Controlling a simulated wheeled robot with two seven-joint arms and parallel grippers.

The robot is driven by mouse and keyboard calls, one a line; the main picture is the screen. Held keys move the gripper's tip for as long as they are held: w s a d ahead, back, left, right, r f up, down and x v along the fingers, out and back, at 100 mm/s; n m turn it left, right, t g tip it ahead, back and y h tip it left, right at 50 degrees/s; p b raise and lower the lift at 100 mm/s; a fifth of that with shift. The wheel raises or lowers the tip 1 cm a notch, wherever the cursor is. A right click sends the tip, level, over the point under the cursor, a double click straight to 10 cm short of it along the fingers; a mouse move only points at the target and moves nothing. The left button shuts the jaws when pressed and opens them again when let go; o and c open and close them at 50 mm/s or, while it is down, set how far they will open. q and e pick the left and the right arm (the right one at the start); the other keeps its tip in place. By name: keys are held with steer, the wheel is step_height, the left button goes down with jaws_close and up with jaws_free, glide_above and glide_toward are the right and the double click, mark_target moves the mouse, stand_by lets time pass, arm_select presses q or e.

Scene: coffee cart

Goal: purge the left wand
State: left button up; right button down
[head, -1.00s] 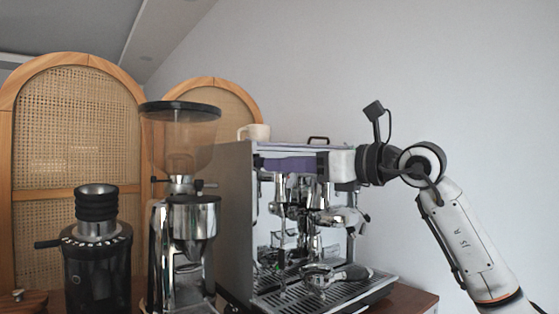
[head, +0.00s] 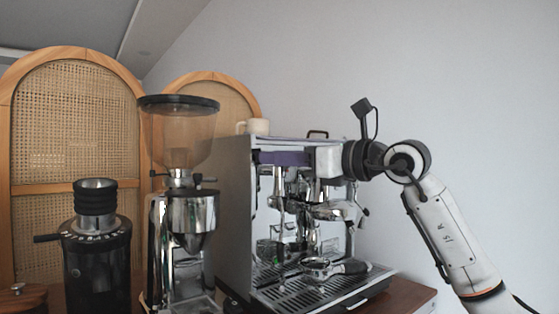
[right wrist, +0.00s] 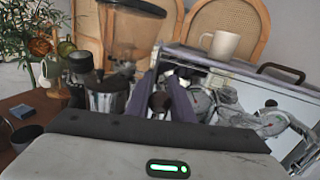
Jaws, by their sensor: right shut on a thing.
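The steel espresso machine (head: 235,205) stands in the middle of the head view. My right gripper (head: 262,158) reaches in from the right across the machine's upper front, its purple fingers pointing left. In the right wrist view, the fingers (right wrist: 160,88) are close together around a dark rounded knob (right wrist: 158,103), shut on it. The knob is hidden behind the fingers in the head view. I cannot clearly pick out the left wand among the chrome parts below the gripper. My left gripper is not in view.
A portafilter (head: 318,268) lies on the drip tray (head: 290,292). A mug (head: 257,126) stands on the machine. A grinder with a tinted hopper (head: 180,135) stands close at the left, with a smaller black grinder (head: 97,250) beyond it. The wall side at right is free.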

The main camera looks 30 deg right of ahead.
arm_select(q)
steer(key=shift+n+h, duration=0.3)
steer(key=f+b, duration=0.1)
steer(key=b, duration=0.2)
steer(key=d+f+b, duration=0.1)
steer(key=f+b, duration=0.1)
steer(key=b, duration=0.1)
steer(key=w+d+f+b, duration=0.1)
steer(key=b, duration=0.2)
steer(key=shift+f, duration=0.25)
arm_select(e)
steer(key=t+y, duration=0.1)
steer(key=s+n+t+y, duration=0.1)
steer(key=t, duration=0.1)
steer(key=n+t, duration=0.1)
steer(key=t, duration=0.1)
steer(key=shift+s+f+y, duration=0.15)
steer(key=shift+f+y, duration=0.2)
steer(key=shift+y, duration=0.05)
steer(key=c, duration=1.6)
jaws_free()
steer(key=shift+o, duration=0.2)
